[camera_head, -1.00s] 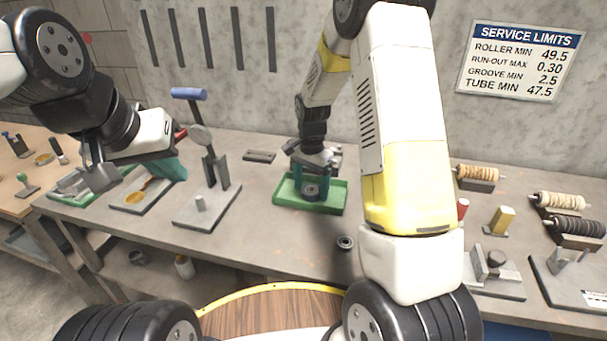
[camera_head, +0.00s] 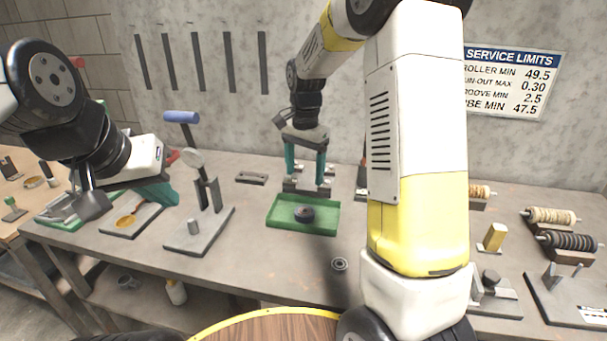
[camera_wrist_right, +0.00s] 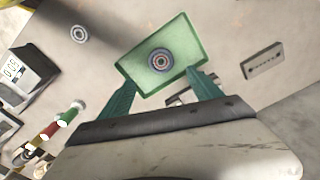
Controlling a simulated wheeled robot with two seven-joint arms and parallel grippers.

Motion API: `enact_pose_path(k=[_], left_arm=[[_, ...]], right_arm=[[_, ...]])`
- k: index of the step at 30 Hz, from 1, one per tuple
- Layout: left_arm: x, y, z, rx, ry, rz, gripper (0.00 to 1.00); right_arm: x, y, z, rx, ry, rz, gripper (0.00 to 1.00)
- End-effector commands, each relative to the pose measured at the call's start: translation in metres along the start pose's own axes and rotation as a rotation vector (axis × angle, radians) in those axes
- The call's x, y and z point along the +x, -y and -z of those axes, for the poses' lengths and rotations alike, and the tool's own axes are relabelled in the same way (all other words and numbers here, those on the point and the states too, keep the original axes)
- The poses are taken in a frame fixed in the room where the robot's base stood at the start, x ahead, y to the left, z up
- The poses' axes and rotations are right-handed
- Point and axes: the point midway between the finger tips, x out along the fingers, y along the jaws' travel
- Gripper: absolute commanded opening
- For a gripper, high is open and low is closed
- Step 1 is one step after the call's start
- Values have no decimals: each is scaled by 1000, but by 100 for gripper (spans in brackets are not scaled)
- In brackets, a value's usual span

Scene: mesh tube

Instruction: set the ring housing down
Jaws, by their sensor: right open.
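The ring housing (camera_head: 304,214), a dark round ring, lies flat in the green tray (camera_head: 330,229). In the right wrist view the ring housing (camera_wrist_right: 160,60) sits near the middle of the tray floor, clear of the walls. My right gripper (camera_head: 305,180) is open and empty, above and behind the ring housing. Its two teal fingers are spread apart and do not touch it. My left gripper (camera_head: 163,193) hangs at the left over the bench; its fingers overlap, so its opening cannot be made out.
A small loose ring (camera_head: 340,264) lies on the bench in front of the tray. A stand with a blue handle (camera_head: 182,117) is left of the tray. Rollers (camera_head: 570,241) rest at the right.

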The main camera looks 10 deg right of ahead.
Motion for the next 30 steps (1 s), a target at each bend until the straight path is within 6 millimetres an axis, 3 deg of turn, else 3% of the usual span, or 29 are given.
enact_pose_path(k=[5, 9, 13, 21, 30], left_arm=[[0, 0, 0, 0, 0, 0, 0], [0, 0, 0, 0, 0, 0, 0], [0, 0, 0, 0, 0, 0, 0], [0, 0, 0, 0, 0, 0, 0], [0, 0, 0, 0, 0, 0, 0]], right_arm=[[-50, -32, -22, -129, -35, 107, 74], [-89, -70, -54, -294, -97, 208, 74], [-114, -105, -86, -450, -181, 285, 74], [-126, -162, -144, -716, -373, 365, 74], [-123, -177, -161, -805, -445, 372, 74]])
